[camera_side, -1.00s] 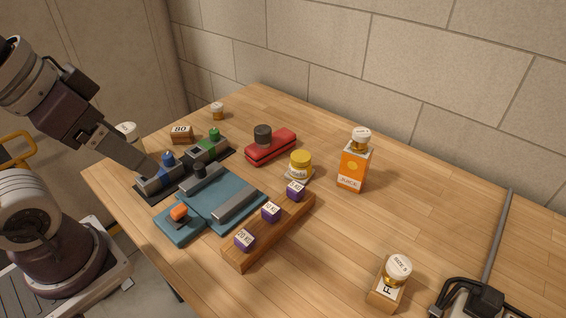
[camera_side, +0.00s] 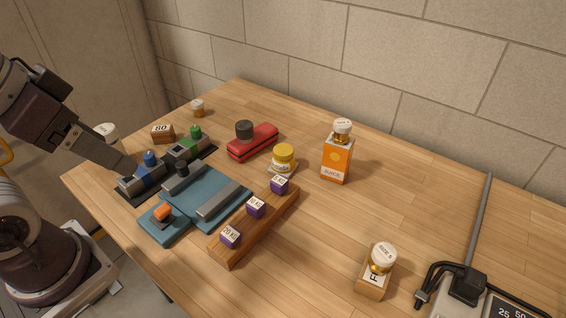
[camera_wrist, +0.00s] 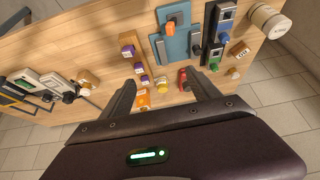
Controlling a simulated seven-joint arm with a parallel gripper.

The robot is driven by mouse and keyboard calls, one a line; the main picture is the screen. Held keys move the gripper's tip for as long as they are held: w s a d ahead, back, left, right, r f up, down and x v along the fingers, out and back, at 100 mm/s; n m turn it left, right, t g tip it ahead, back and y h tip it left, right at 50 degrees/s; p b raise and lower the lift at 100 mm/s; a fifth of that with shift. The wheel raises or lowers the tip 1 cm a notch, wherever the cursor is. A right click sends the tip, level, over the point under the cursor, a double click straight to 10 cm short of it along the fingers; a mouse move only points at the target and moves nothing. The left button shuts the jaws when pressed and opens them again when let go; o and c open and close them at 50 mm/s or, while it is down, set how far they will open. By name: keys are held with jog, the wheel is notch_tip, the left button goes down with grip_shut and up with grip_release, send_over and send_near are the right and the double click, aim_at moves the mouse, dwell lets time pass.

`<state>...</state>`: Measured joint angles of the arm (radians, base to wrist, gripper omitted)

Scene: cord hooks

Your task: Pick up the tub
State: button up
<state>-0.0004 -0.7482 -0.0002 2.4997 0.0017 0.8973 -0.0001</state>
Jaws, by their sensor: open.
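A small tub with a yellow lid and a pale label (camera_side: 283,156) stands upright on a thin square base near the middle of the table. It is probably the tub meant, though a larger white container (camera_side: 106,131) stands at the table's far left, partly behind my arm. In the wrist view the yellow tub (camera_wrist: 162,83) shows small between my fingers, well beyond them. My gripper (camera_wrist: 160,78) is open and empty. In the side view its end (camera_side: 128,168) is at the left, by the blue and green clamps, apart from the tub.
A red block with a black knob (camera_side: 252,142) and a wooden rail with purple weights (camera_side: 238,247) flank the tub. An orange juice carton (camera_side: 337,160) carries a jar. A blue fixture (camera_side: 215,190) lies in front. A jar (camera_side: 382,258) sits on a wooden block. The table's right-centre is clear.

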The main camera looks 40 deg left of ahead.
jog(key=w+a+m+t+y, duration=0.1)
jog(key=w+a, duration=0.2)
jog(key=w, duration=0.5)
jog(key=w+a+t+y, duration=0.1)
jog(key=w+a, duration=0.1)
jog(key=w, duration=0.6)
jog(key=m+t+h, duration=0.3)
jog(key=m+h, duration=0.3)
jog(key=h, duration=0.4)
send_over(283, 154)
jog(key=s+a, duration=0.2)
jog(key=a, duration=0.2)
notch_tip(283, 154, down, 16)
jog(key=f, duration=0.6)
jog(key=shift+s+d+f, duration=0.15)
jog(key=shift+s+f, duration=0.05)
jog(key=shift+f, duration=0.1)
jog(key=x, duration=0.5)
jog(key=shift+f, duration=0.15)
jog(key=c, duration=1.4)
